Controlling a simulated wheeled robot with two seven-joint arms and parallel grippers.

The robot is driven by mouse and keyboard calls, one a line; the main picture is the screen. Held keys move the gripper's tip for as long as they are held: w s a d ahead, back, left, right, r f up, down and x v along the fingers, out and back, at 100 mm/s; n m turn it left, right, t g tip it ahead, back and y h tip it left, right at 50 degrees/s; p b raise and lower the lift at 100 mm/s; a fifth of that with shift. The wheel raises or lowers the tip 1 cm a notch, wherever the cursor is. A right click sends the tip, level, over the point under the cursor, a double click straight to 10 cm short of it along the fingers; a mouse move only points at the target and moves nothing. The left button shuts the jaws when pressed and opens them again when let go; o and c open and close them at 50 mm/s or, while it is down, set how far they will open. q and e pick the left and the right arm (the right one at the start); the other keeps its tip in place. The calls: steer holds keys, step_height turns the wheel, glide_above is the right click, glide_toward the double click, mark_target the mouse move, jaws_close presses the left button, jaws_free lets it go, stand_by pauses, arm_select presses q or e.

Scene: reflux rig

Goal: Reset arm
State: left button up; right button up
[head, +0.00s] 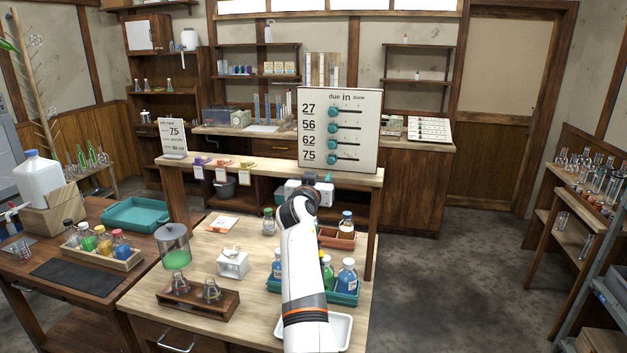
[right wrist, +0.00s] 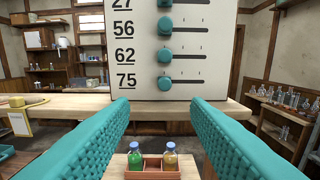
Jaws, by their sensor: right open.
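My right arm (head: 304,270) reaches forward over the light wooden workbench, and its gripper (head: 318,178) is just in front of the raised shelf, below the slider board (head: 338,130). In the right wrist view the two teal fingers of my right gripper (right wrist: 160,104) are wide apart with nothing between them. The board (right wrist: 180,50) stands upright beyond the fingers, with teal knobs at the left ends of its slots beside 27, 56, 62 and 75. My left gripper is not in view.
A red-brown tray (right wrist: 153,168) with a green and an amber bottle sits below the fingers. A teal tray (head: 345,298) of bottles is beside my forearm. The raised shelf edge (head: 270,178) is close ahead. Open floor (head: 450,270) lies to the right.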

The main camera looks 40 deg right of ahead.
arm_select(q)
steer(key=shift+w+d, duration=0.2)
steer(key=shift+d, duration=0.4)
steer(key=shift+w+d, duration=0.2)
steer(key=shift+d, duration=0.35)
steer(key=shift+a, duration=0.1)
